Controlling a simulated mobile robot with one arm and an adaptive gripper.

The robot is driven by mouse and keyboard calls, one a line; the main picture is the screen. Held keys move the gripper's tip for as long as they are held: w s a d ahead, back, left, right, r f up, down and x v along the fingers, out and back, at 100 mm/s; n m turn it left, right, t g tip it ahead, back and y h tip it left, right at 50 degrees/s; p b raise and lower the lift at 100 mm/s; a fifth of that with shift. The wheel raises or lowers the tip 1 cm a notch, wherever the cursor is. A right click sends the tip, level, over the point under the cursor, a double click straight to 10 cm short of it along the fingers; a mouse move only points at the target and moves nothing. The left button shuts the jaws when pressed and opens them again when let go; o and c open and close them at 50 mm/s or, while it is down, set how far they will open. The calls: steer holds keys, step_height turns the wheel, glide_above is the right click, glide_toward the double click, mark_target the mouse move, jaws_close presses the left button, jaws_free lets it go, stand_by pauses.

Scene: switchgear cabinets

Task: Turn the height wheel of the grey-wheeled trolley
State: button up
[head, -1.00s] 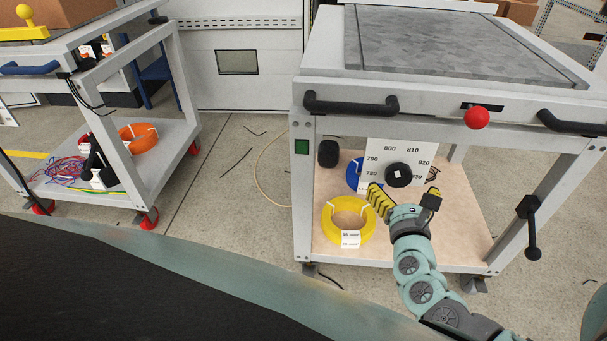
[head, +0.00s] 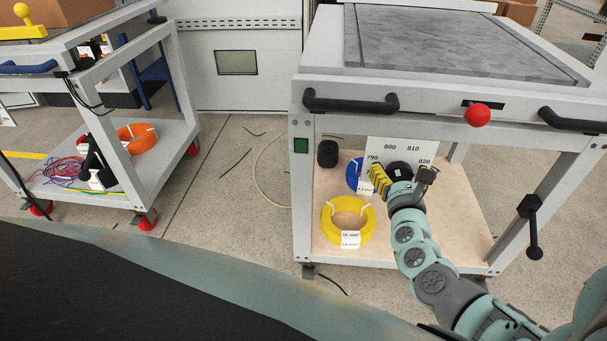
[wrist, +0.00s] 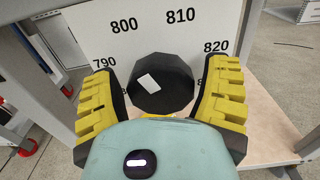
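The grey-wheeled trolley (head: 320,88) stands at the right in the head view. Its height wheel is a black faceted knob (wrist: 162,84) with a white mark, in front of a white scale plate (wrist: 182,40) numbered around 790 to 820. In the head view the knob (head: 400,170) is partly covered by my gripper. My gripper (wrist: 166,100) is open, with one yellow finger at the left of the knob and one at the right. Gaps show between the fingers and the knob in the wrist view. How deep the fingertips reach along the knob is hard to tell.
A yellow cable coil (head: 347,222) and a blue coil (head: 355,175) lie on the trolley's lower shelf. A black crank handle (head: 531,226) hangs on the right leg. A second trolley with red wheels (head: 147,220) stands at the left.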

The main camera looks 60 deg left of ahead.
steer(key=c, duration=0.8)
steer(key=shift+m+b, duration=0.4)
steer(key=shift+b, duration=0.05)
steer(key=m+b, duration=0.1)
steer(key=m, duration=0.1)
steer(key=m+b, duration=0.1)
steer(key=b, duration=0.1)
steer(key=shift+w+d+f+m, duration=0.1)
steer(key=shift+w+m, duration=0.05)
steer(key=shift+m, duration=0.25)
steer(key=m+b, duration=0.2)
steer(key=m, duration=0.2)
steer(key=shift+m, duration=0.3)
steer(key=o, duration=1.2)
steer(key=shift+c, duration=0.2)
